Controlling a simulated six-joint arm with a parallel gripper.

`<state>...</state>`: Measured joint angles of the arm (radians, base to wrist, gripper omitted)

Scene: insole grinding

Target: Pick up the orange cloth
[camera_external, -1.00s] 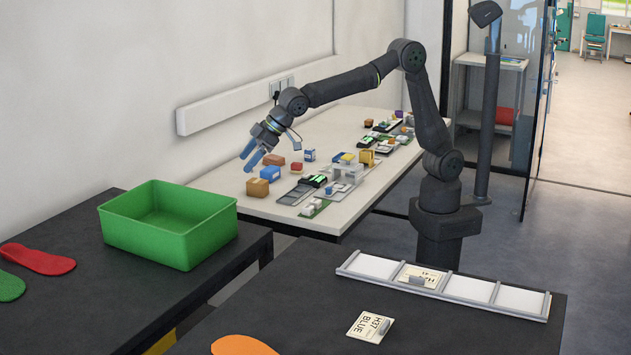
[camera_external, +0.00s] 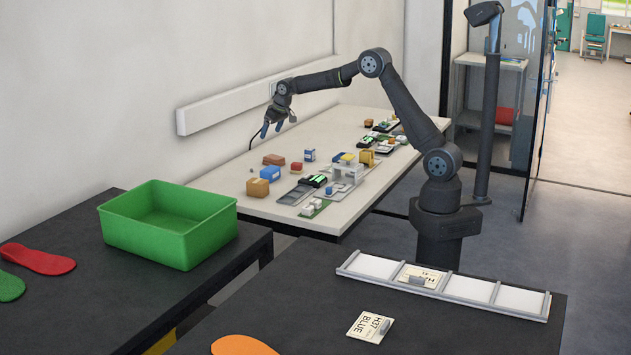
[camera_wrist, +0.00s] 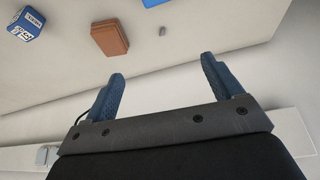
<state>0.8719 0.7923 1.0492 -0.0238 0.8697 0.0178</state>
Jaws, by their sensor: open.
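The orange piece (camera_external: 243,345), flat and sole-shaped, lies on the dark front table, cut off by the bottom edge of the external view. I cannot tell whether it is cloth. My gripper (camera_external: 272,129) is far from it, above the back of the white table near the wall. In the wrist view my gripper (camera_wrist: 162,90) has its two blue fingers spread with nothing between them. The orange piece does not show in the wrist view.
A green bin (camera_external: 167,222) and red (camera_external: 38,259) and green (camera_external: 10,286) insoles are on the left dark table. Boxes, including a brown one (camera_external: 257,187), and parts crowd the white table (camera_external: 235,200). A slotted rack (camera_external: 443,285) and a card (camera_external: 370,327) lie on the front table.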

